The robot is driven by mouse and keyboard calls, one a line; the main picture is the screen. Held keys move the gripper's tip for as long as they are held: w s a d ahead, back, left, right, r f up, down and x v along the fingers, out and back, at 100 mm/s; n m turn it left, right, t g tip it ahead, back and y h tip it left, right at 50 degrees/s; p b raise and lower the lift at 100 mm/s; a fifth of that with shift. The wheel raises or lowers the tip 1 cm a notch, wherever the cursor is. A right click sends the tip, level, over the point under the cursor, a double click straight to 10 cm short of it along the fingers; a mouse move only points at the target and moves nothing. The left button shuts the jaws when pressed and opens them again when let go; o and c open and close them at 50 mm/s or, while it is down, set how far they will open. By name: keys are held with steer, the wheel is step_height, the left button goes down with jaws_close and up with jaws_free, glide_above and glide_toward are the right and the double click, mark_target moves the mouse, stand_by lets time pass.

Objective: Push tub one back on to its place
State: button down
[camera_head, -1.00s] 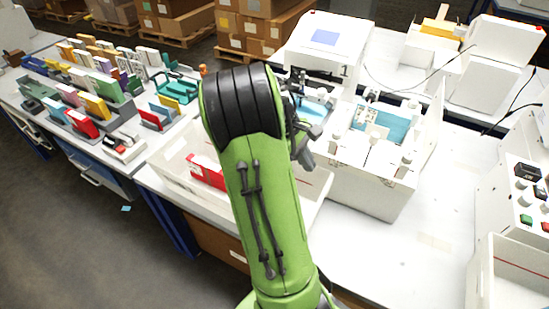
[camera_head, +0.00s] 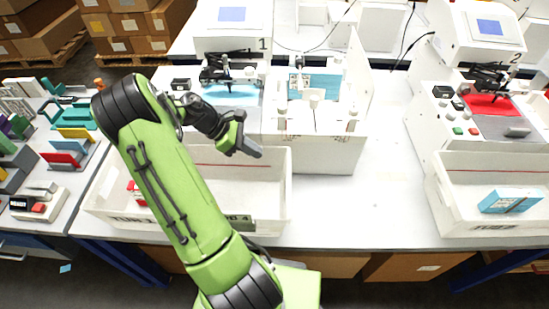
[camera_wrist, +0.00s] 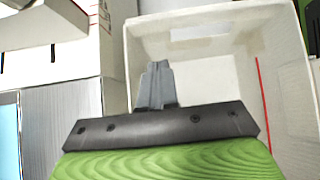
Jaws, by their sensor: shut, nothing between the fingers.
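Tub one (camera_head: 272,185), a white open bin with a red line inside, sits on the bench in front of the machine marked 1 (camera_head: 232,38). A red box (camera_head: 137,193) lies in its left part, partly hidden by my arm. My gripper (camera_head: 258,152) is shut and empty, above the tub's back right part in the head view. In the wrist view, the closed fingers (camera_wrist: 156,85) point toward the tub (camera_wrist: 215,50), whose inside fills the upper right. I cannot tell whether the fingers touch the tub wall.
A white open-topped housing (camera_head: 322,150) stands behind and right of the tub. A rack of coloured boxes (camera_head: 70,145) is at the left.

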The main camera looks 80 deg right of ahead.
mark_target(287, 161)
steer(key=s+f, duration=0.1)
steer(key=s, duration=0.2)
steer(key=s+d+f+b, duration=0.1)
steer(key=s, duration=0.1)
steer(key=shift+s+f, duration=0.3)
steer(key=shift+s, duration=0.4)
steer(key=shift+r, duration=0.1)
steer(key=shift+s, duration=0.2)
steer(key=s+d+p, duration=0.1)
steer(key=s+p, duration=0.2)
steer(key=s, duration=0.5)
steer(key=shift+d, duration=0.2)
steer(key=shift+w, duration=0.15)
